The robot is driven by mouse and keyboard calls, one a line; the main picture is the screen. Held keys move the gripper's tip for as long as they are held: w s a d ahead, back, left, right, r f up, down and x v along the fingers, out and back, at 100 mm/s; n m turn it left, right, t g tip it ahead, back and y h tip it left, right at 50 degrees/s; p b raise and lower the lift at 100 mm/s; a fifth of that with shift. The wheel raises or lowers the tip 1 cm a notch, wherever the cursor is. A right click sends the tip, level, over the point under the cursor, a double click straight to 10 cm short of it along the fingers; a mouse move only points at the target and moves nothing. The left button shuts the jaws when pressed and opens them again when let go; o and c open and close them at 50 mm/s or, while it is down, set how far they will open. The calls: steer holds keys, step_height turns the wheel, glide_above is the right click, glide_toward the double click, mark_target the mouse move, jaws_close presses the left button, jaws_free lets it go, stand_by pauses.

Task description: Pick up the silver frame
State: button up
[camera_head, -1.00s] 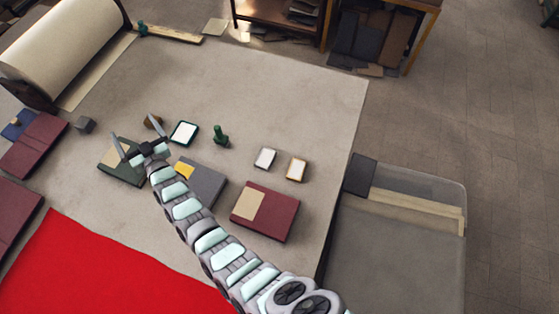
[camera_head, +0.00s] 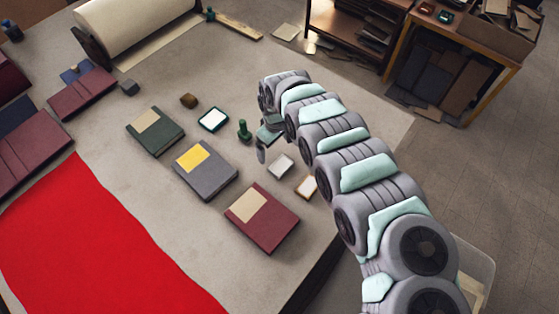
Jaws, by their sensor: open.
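The silver frame (camera_head: 280,166), a small pale frame with a white face, lies flat on the table, right of the middle. My gripper (camera_head: 263,150) is just up and left of it, pointing down, open and empty. One finger shows clearly; the other is mostly hidden by the gripper body and arm. I cannot tell how high the fingertips are.
A gold frame (camera_head: 307,187) lies close to the lower right, partly against my arm. A green stamp-like object (camera_head: 244,131) stands left of my gripper. A dark-rimmed frame (camera_head: 213,119), grey book (camera_head: 206,170) and maroon book (camera_head: 262,217) lie nearby.

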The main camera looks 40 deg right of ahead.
steer(key=s, duration=0.1)
glide_above(281, 165)
steer(key=shift+g, duration=0.3)
steer(key=f, duration=0.3)
steer(key=a+f, duration=0.1)
steer(key=shift+w+f, duration=0.25)
steer(key=shift+f, duration=0.15)
steer(key=shift+s+d+f, duration=0.1)
steer(key=shift+d+f, duration=0.05)
steer(key=shift+f, duration=0.85)
steer(key=shift+s+d+f, duration=0.1)
steer(key=shift+d+f, duration=0.05)
steer(key=shift+f, duration=0.85)
steer(key=shift+s+d+f, duration=0.1)
steer(key=shift+d+f, duration=0.05)
steer(key=shift+f, duration=0.85)
steer(key=shift+c, duration=0.4)
steer(key=c, duration=1.3)
steer(key=shift+r, duration=0.1)
